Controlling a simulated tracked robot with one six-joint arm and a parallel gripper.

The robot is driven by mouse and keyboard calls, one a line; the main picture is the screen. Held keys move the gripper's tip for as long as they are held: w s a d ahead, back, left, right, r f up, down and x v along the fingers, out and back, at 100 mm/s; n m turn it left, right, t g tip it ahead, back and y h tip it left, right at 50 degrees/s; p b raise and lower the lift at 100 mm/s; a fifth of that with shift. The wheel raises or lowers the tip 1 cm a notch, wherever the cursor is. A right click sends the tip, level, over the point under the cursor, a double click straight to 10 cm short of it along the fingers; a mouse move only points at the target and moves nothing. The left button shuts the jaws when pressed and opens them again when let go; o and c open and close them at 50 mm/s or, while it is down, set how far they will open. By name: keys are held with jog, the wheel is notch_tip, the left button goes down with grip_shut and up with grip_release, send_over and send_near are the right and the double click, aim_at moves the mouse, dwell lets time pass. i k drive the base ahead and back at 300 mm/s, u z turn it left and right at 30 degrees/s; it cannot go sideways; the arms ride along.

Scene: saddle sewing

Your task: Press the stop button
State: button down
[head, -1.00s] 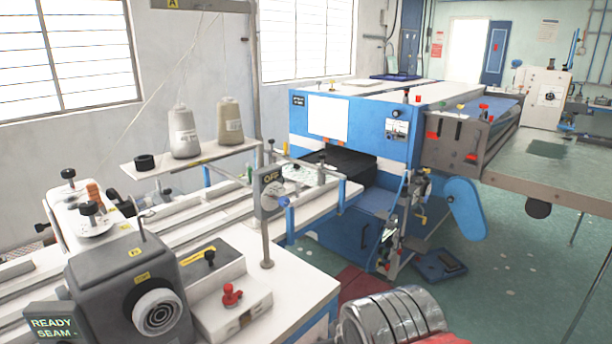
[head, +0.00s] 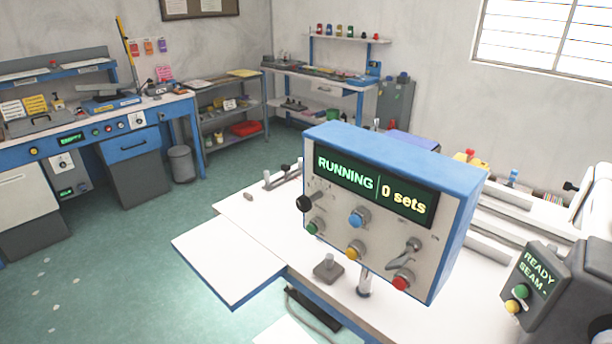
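A blue-edged control box (head: 450,215) stands on a post over the white worktable, right of centre in the head view. Its display (head: 375,188) reads "RUNNING" and "0 sets" in lit letters. Its light face carries a red button (head: 402,282) at the lower right, the likely stop button; the small labels are too small to read. A green button (head: 314,228), a yellow button (head: 354,251), a blue button (head: 358,217), a black knob (head: 305,203) and a metal lever (head: 408,250) share the face. My gripper is not in view.
The white worktable (head: 255,220) spreads below the box, with a small post on a square base (head: 327,268). A grey machine head (head: 560,285) reading "READY SEAM -" stands close at right. Green floor is open at left, before a workbench (head: 130,115) and a bin (head: 182,165).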

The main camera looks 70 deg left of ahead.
aim_at(399, 284)
jog(key=u, duration=3.9)
jog(key=i, duration=1.5)
jog(key=z, duration=0.05)
